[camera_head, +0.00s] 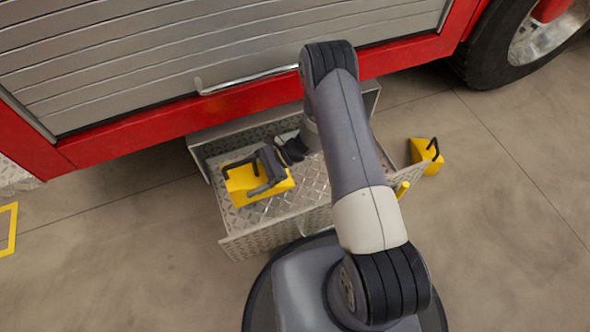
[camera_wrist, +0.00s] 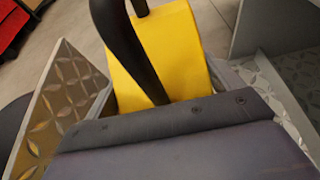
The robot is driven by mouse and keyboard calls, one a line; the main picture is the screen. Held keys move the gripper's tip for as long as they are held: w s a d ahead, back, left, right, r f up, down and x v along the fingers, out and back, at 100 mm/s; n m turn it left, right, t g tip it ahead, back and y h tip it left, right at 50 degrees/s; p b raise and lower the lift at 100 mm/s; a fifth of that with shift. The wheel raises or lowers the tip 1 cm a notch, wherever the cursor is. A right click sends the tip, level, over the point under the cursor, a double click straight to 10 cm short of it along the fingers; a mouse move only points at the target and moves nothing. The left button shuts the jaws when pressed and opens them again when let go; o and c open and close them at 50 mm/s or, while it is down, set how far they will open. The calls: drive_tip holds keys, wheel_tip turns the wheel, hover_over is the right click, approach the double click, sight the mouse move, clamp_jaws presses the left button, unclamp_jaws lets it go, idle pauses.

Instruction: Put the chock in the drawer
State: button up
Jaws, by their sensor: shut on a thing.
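A yellow chock (camera_head: 241,188) with a black handle is inside the outline of the open metal drawer (camera_head: 240,245), toward its left part. My gripper (camera_head: 268,172) is shut on the chock and covers part of it. In the wrist view the yellow chock (camera_wrist: 165,50) and its black handle show beyond my gripper's dark body, with a patterned drawer wall (camera_wrist: 62,105) at the left. I cannot tell whether the chock touches the drawer floor. The drawer's right part is partly hidden by my arm.
A second yellow chock (camera_head: 425,153) with a black handle sits on the concrete floor right of the drawer. The red truck side with its grey shutter (camera_head: 180,60) stands behind the drawer, and a tyre (camera_head: 490,55) is at upper right. The floor at left is mostly clear.

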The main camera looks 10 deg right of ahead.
drive_tip(key=shift+f+b, duration=1.8)
drive_tip(key=shift+f, duration=3.15)
drive_tip(key=shift+f, duration=0.2)
drive_tip(key=o, duration=1.8)
drive_tip(key=shift+s, duration=0.1)
drive_tip(key=shift+r, duration=0.25)
drive_tip(key=p+v, duration=0.2)
drive_tip(key=v, duration=1)
drive_tip(key=shift+f, duration=0.15)
